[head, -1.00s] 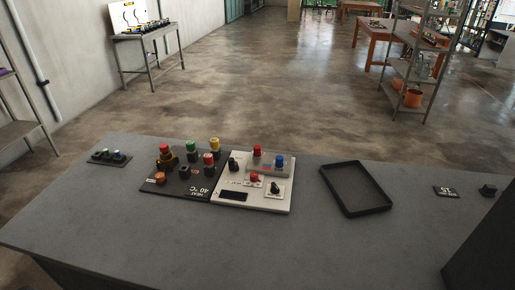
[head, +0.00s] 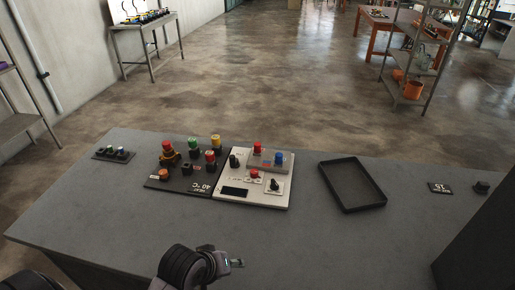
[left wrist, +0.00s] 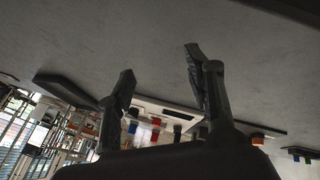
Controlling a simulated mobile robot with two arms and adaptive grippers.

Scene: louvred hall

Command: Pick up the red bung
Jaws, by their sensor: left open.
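My right gripper is not in view.
Green (head: 193,142) and yellow (head: 215,140) pieces stand close by on the black board. An empty black tray (head: 352,207) lies to the right. A small dark strip (head: 113,155) with several pieces lies at the left. The table front (head: 330,250) is clear.

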